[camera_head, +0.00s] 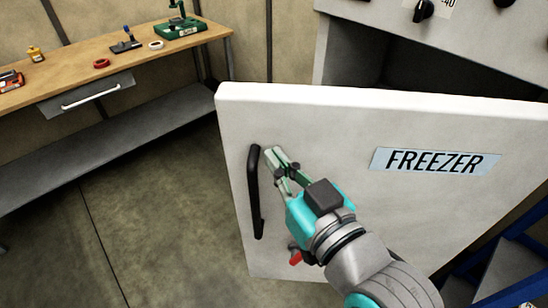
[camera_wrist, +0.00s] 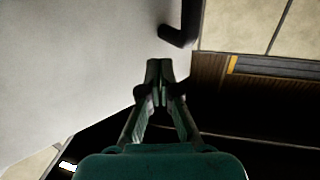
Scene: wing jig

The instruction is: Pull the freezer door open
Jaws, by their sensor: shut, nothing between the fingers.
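The white freezer door (camera_head: 330,225) stands open in the head view, swung out from the cabinet, with a blue FREEZER label (camera_head: 434,161) on its face. Its black vertical handle (camera_head: 255,192) is near the door's left edge. My gripper (camera_head: 277,157) is just right of the handle's upper part, in front of the door face, shut and empty. In the wrist view the shut fingertips (camera_wrist: 159,68) are below the dark handle end (camera_wrist: 178,36), with a gap between them. The pale door (camera_wrist: 70,60) fills the upper left there.
The freezer cabinet (camera_head: 325,50) shows a dark interior behind the door, with knobs (camera_head: 424,9) above. A wooden workbench (camera_head: 75,63) with tools and a drawer (camera_head: 90,92) stands at left. Floor (camera_head: 150,190) between bench and door is clear. Blue steps (camera_head: 510,262) stand at lower right.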

